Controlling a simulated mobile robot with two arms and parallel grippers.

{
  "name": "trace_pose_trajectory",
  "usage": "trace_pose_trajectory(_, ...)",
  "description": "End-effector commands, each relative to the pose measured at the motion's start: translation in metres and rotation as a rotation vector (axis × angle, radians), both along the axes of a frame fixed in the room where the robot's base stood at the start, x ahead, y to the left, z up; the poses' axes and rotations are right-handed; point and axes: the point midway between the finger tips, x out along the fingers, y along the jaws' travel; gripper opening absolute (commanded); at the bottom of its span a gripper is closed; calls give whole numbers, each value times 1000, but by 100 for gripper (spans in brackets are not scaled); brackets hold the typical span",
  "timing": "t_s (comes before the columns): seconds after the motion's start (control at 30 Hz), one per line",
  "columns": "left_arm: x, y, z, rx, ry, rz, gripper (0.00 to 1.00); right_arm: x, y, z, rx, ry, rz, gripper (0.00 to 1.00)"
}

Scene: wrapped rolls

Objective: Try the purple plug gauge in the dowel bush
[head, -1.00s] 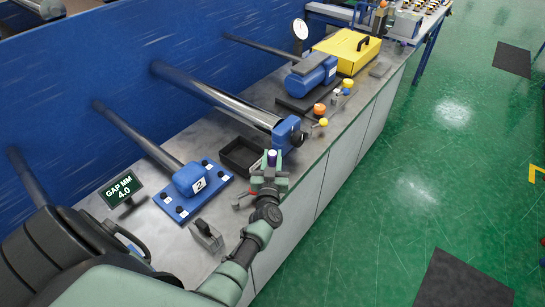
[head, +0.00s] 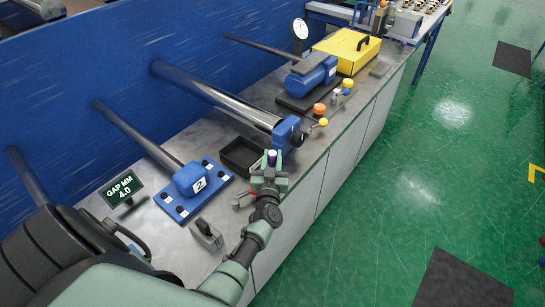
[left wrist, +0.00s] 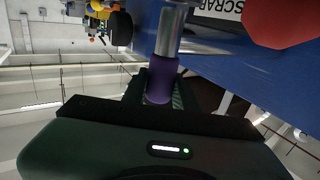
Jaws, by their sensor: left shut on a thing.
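My left gripper (head: 271,166) is shut on the purple plug gauge (head: 272,155), beside the bench's front edge, near the black tray. In the left wrist view the gauge's purple grip (left wrist: 161,80) sits between the fingers, with a bright metal pin (left wrist: 168,35) sticking out of it. I cannot pick out the dowel bush for certain. A blue block marked 2 (head: 190,179) stands on a blue plate to the left of the gripper. My right gripper is not in view.
A black open tray (head: 226,160) lies behind the gripper. A blue-headed bar (head: 287,134), an orange knob (head: 319,109) and a yellow case (head: 348,48) stand farther along the bench. A sign (head: 122,188) reads GAP MM 4.0. The green floor at right is mostly clear.

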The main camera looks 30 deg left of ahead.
Motion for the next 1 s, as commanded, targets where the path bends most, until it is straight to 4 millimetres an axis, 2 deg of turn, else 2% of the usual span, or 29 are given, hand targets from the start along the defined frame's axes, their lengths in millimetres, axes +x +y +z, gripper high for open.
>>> trace_pose_trajectory(1.0,0,0,-4,0,-1,1,0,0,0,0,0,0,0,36)
